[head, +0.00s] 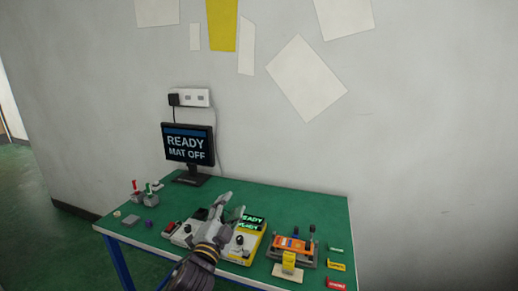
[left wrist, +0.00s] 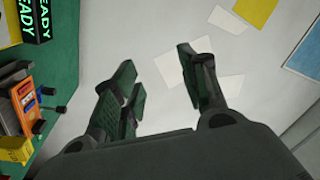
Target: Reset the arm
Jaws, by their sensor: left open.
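My left gripper (head: 229,205) is above the middle of the green table, in front of a grey and yellow control box (head: 243,260). In the left wrist view its two fingers (left wrist: 160,85) are apart with nothing between them, and they point toward the wall. The box has a small display (head: 250,222) with green "READY" text, which also shows in the left wrist view (left wrist: 38,18). My arm and gripper hide part of the box. A lever fixture with an orange block (head: 292,243) and dark upright levers stands to the right. My right gripper is not in view.
A monitor (head: 188,145) reading "READY MAT OFF" stands at the back of the table. Small fixtures with red and green levers (head: 148,195) are at the left. Coloured tags (head: 336,265) lie at the right edge. The table's back right (head: 300,205) is clear.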

